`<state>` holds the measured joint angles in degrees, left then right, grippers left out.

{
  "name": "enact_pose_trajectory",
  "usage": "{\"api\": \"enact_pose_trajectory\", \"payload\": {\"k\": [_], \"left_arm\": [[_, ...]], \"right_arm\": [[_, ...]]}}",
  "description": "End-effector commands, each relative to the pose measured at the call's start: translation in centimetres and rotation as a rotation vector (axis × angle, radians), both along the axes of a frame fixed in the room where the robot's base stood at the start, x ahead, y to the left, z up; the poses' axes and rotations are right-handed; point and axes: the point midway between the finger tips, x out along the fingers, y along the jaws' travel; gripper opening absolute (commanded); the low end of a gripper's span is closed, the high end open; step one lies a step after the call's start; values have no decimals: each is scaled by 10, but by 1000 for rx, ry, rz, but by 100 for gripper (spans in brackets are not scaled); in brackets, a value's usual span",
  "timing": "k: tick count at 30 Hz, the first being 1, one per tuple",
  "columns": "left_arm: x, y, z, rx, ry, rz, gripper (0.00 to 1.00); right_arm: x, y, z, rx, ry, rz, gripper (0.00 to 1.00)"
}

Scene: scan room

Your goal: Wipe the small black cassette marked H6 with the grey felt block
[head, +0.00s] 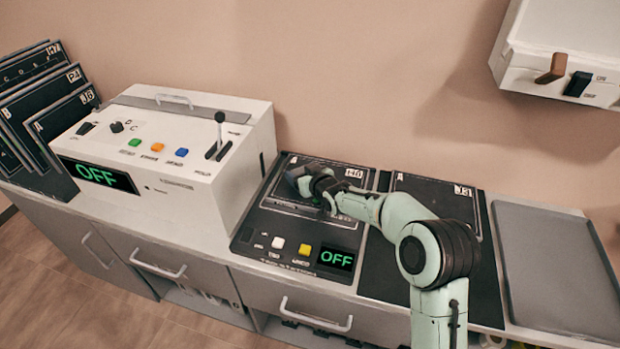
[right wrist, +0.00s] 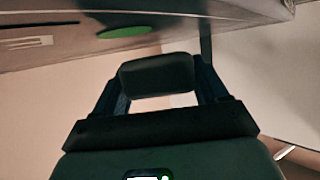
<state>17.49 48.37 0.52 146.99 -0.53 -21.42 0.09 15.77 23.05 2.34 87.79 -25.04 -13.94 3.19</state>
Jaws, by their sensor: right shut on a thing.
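The black cassette marked H6 (head: 282,193) lies flat on the black panel unit, its label toward the right. My right gripper (head: 308,181) is over the cassette, shut on the grey felt block (head: 296,174). The block also shows as a dark rounded block between the two fingers in the right wrist view (right wrist: 157,75). I cannot tell whether the block touches the cassette. The gripper and forearm hide part of the cassette. My left gripper is not in view.
A white console (head: 200,150) with a lever and an OFF display stands to the left. Several black cassettes (head: 50,110) lean at the far left. A larger cassette marked J3 (head: 437,195) lies to the right, beside an empty grey tray (head: 555,270). A white wall box (head: 560,60) hangs above.

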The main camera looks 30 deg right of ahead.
Motion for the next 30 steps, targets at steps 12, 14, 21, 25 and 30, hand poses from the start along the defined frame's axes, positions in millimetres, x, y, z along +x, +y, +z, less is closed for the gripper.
{"api": "enact_pose_trajectory", "payload": {"k": [12,14,21,25,30], "left_arm": [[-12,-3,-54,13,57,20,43],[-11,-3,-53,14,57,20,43],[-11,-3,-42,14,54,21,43],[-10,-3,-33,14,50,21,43],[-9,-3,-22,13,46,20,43]], "right_arm": [[6,6,-6,1,0,0,44],[6,6,-5,1,0,1,44],[6,6,12,2,1,0,44],[5,6,25,2,1,0,44],[5,6,42,2,2,0,44]]}}
